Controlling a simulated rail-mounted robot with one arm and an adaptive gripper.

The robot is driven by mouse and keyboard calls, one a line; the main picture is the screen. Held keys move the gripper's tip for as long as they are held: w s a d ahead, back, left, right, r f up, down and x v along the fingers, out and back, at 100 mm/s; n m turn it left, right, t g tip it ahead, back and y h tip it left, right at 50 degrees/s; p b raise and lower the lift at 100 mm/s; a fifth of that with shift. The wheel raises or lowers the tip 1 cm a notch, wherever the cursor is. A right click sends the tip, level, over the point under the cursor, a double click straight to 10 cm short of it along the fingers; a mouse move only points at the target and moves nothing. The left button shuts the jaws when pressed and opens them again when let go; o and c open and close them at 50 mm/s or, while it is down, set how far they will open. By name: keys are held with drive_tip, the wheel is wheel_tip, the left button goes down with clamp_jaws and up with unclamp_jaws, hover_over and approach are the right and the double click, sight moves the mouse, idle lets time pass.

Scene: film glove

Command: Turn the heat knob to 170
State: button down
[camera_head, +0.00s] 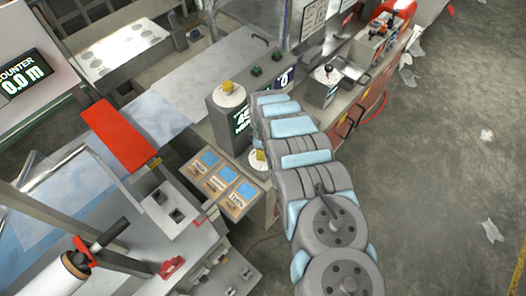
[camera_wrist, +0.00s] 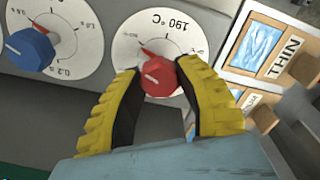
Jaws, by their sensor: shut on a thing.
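The heat knob (camera_wrist: 158,76) is red and sits in the middle of a white round dial (camera_wrist: 190,36) marked in °C in the wrist view. The label 190 °C is at the top of the dial in this view. A thin red pointer line runs from the knob towards the upper left of the dial. My gripper (camera_wrist: 160,88) has its two yellow ribbed fingers around the knob, one on each side, and is shut on it. In the head view my arm hides the gripper and the red knob.
A blue knob (camera_wrist: 29,48) on a white dial marked in seconds is left of the heat knob. A panel labelled THIN (camera_wrist: 258,48) is close on the right. In the head view, sample panels (camera_head: 214,182) lie left of my arm, and open floor (camera_head: 450,150) is at right.

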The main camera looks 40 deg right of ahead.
drive_tip(key=n, duration=0.5)
drive_tip(key=shift+f+n, duration=0.1)
drive_tip(key=shift+n, duration=0.2)
drive_tip(key=n, duration=0.4)
drive_tip(key=shift+n+b, duration=0.35)
drive_tip(key=shift+n, duration=0.05)
drive_tip(key=c, duration=0.6)
unclamp_jaws()
drive_tip(key=shift+r, duration=0.2)
drive_tip(key=shift+w+r, duration=0.1)
drive_tip(key=shift+r, duration=5.8)
